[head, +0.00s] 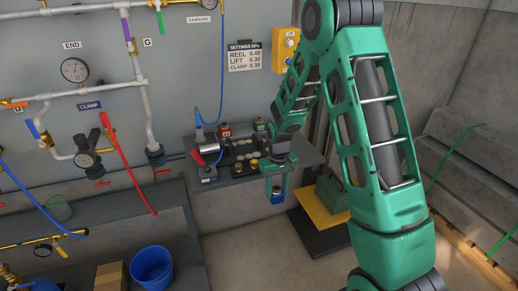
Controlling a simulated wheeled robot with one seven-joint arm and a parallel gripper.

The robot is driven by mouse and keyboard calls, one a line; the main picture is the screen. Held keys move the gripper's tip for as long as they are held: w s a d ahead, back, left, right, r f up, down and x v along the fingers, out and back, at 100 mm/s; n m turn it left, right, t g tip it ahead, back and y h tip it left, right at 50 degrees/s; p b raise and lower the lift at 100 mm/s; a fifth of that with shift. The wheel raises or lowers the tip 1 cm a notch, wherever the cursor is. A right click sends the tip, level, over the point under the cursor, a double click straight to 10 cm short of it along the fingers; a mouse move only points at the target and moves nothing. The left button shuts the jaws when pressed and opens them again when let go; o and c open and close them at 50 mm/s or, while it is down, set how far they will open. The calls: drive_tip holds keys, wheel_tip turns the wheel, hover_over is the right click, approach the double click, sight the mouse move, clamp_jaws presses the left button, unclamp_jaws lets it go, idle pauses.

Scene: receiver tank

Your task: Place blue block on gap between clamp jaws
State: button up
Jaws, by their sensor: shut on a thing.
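My gripper (277,190), at the end of my green arm, points down just off the front edge of the small dark shelf. It is shut on a small blue block (278,198), which hangs low between the fingers. On the left part of the shelf stands a small device with a grey cylinder (213,142), a red handle (197,157) and a dark base (208,174). It looks like the clamp. The gap between its jaws is too small to make out. My gripper is to the right of this device and apart from it.
The dark shelf (228,178) also carries a tray of round pale pieces (242,150), brass-coloured pieces (237,168) and small red and green items behind. A yellow-topped platform with a green block (333,197) stands at right. Pipes and a red hose (130,170) are at left.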

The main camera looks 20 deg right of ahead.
drive_tip(key=shift+s+d, duration=0.1)
drive_tip(key=shift+d, duration=0.45)
